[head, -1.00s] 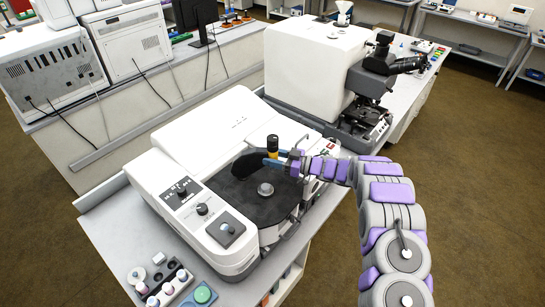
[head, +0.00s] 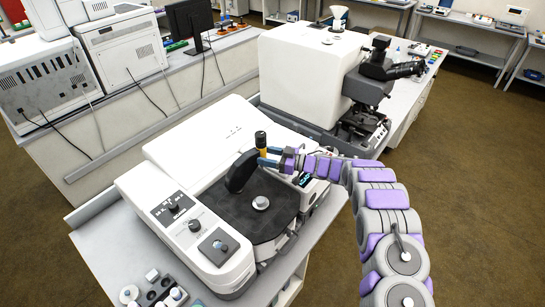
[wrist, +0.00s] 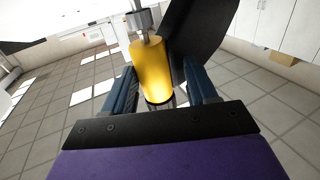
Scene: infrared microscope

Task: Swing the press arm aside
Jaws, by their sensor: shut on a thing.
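The press arm (head: 238,173) is a curved black piece above the dark round-ended stage of the white instrument. A yellow knob with a black top (head: 262,148) stands at its end. My gripper (head: 268,157) reaches in from the right, its blue fingers shut on the yellow knob. In the wrist view, the yellow knob (wrist: 151,68) lies between the two blue fingers of my gripper (wrist: 160,88), with the black press arm (wrist: 205,35) behind it. The silver disc (head: 261,203) on the stage is uncovered.
The instrument's white body (head: 213,143) lies behind and left of the stage. Its control panel (head: 176,206) is at the left. A white microscope (head: 312,75) stands behind. Small containers (head: 152,292) sit at the bench's front. Open brown floor (head: 480,180) lies to the right.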

